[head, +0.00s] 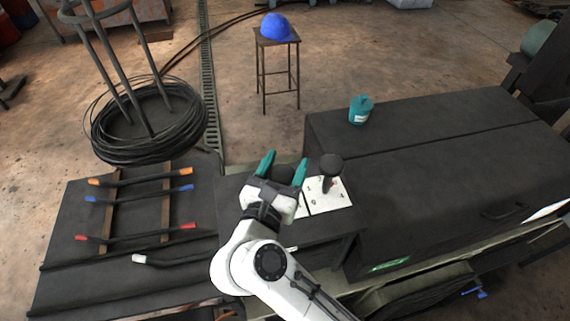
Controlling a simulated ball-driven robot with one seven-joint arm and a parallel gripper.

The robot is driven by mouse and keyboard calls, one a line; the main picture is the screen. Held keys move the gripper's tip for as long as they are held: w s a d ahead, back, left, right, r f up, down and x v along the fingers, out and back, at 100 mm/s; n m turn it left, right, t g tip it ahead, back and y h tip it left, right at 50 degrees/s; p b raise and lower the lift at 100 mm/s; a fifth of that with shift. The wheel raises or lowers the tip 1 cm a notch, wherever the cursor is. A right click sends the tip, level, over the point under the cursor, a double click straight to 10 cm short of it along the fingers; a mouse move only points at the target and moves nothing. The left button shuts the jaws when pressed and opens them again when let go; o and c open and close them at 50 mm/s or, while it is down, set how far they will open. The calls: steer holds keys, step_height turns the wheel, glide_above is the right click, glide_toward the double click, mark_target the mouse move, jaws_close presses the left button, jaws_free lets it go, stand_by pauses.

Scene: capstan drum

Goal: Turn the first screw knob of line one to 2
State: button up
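A control panel of white plates (335,199) with small dark markings sits on the dark cabinet, just right of my gripper. A round black knob (329,165) stands up from it, with a small reddish part near its base. The markings are too small to read, and I cannot tell which knob is the first of line one. My gripper (283,167) is open, with its two teal fingers apart and nothing seen between them. It is left of the black knob and apart from it in the picture. My gripper and wrist hide the left part of the panel.
A long dark machine cover (440,150) rises right of the panel, with a teal canister (361,110) on top. Cables with coloured ends (140,178) lie on a rack at left. Behind are a wire coil (150,130) and a stool (278,65) bearing a blue helmet (276,26).

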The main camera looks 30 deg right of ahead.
steer(key=c, duration=0.6)
